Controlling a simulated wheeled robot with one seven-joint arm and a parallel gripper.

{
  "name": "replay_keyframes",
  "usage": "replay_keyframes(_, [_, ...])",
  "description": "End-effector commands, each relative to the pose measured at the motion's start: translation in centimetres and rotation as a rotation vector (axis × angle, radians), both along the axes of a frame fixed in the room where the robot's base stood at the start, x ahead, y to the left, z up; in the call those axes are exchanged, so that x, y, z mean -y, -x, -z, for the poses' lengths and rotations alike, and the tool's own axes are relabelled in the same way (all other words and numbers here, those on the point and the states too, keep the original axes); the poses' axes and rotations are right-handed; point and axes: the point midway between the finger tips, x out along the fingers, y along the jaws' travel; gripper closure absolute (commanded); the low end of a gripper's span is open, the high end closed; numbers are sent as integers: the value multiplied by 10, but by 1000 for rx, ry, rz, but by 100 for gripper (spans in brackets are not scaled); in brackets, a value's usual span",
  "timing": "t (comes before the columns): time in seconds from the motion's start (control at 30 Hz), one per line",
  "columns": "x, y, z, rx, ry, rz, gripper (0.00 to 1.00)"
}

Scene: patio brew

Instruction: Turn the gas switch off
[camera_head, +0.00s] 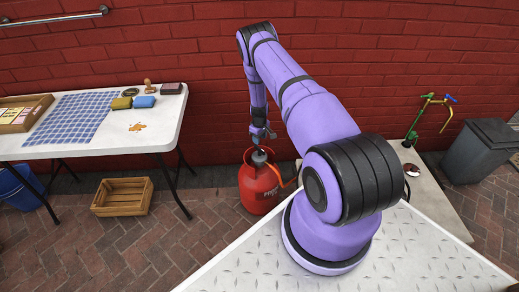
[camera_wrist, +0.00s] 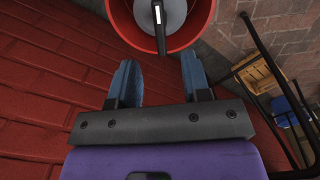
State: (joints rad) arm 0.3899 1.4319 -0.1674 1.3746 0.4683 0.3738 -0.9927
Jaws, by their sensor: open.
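A red gas bottle (camera_head: 258,188) stands upright on the brick floor against the red wall, right of the white table. A grey regulator with the gas switch (camera_head: 259,157) sits on its top, and an orange hose leads off to the right. In the wrist view the bottle's red collar (camera_wrist: 118,22) surrounds the grey round regulator, with a dark lever bearing a white strip (camera_wrist: 157,14) on it. My gripper (camera_head: 262,137) is just above the bottle top. In the wrist view its blue fingers (camera_wrist: 160,75) are apart and empty, a little short of the lever. I cannot tell the switch's setting.
The white table (camera_head: 165,130) at left holds a blue checked cloth, sponges and a tray. A wooden crate (camera_head: 122,196) and a blue bucket (camera_head: 22,187) stand on the floor. A grey bin (camera_head: 480,150) and a green tap (camera_head: 418,122) are at right.

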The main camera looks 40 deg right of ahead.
Motion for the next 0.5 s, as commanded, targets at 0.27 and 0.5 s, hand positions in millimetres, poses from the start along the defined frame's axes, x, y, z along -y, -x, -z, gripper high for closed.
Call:
replay_keyframes(0.27, [0,1,49,-2,-1,0,56])
replay_keyframes(0.5, [0,0,73,-1,-1,1,56])
